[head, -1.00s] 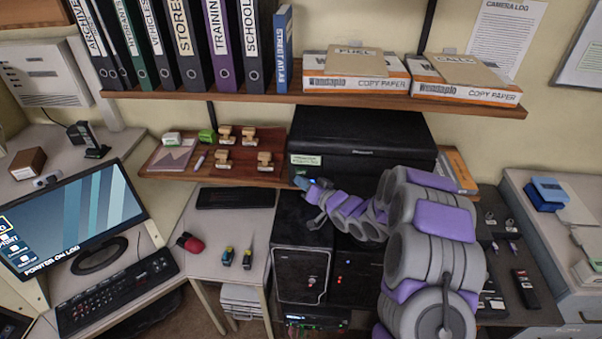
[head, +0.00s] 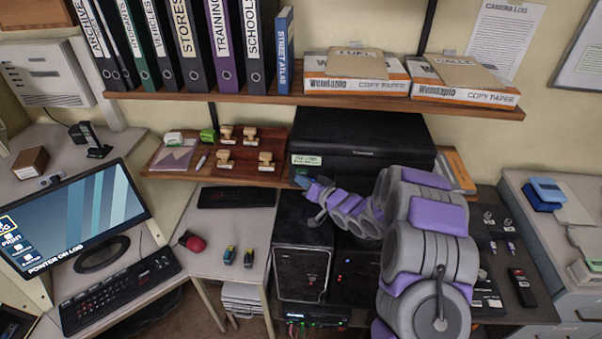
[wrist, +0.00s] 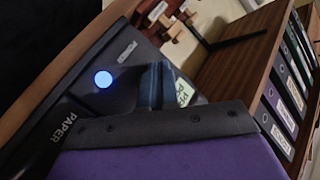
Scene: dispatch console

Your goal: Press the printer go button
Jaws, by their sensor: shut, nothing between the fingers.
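The printer (head: 360,135) is a black box under the shelf, with a pale label (head: 306,160) on its front left. In the wrist view its dark front panel (wrist: 75,100) carries a round button (wrist: 103,79) glowing blue, with the word PAPER nearby. My gripper (head: 303,183) is in front of the printer's lower left front in the head view. In the wrist view its dark fingers (wrist: 156,84) are shut and empty, to the right of the glowing button. I see no contact with the button. In the head view my gripper and arm hide part of the printer's lower front.
A shelf (head: 300,95) with binders and copy-paper boxes overhangs the printer. Rubber stamps (head: 247,134) stand on the wooden ledge to the left. A black computer tower (head: 302,255) stands below my gripper.

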